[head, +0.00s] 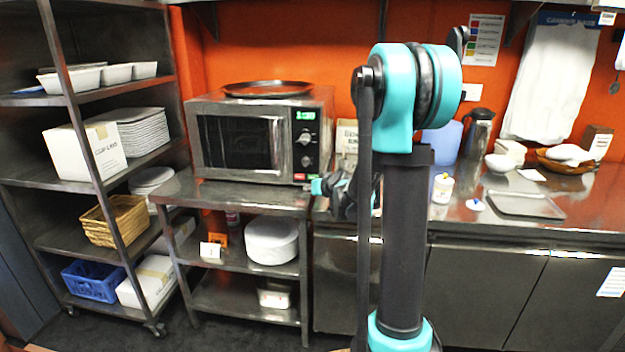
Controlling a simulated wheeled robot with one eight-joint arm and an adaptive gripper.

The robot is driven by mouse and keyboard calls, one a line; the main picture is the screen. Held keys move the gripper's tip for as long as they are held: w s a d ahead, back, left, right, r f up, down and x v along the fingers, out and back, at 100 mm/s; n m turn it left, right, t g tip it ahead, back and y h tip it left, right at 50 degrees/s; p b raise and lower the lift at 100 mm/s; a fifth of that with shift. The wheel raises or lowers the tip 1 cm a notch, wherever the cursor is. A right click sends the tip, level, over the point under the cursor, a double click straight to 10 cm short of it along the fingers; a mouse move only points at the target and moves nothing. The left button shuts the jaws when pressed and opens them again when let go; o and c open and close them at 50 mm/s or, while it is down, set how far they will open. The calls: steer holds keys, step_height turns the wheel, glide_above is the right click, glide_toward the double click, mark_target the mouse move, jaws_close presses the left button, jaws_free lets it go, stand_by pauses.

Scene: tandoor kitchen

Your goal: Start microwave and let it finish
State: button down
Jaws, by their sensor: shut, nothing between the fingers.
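The microwave (238,103) is a silver box with a dark window, standing on a steel shelf stand. Its door looks shut, with a pale vertical handle on the door's right side. My arm hides part of the counter behind.
A round dark tray (268,88) lies on top of the microwave. The stand (180,188) holds white plates below. A steel rack (75,100) with dishes and boxes stands left. The counter (460,225) at right carries a flask (478,133), a flat tray (523,205) and a bowl (566,160).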

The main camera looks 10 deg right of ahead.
mark_target(313, 177)
steer(key=w+d, duration=0.2)
steer(key=w, duration=0.4)
steer(key=shift+w, duration=0.2)
stand_by(1.4)
steer(key=shift+w+d, duration=0.15)
steer(key=shift+w, duration=0.15)
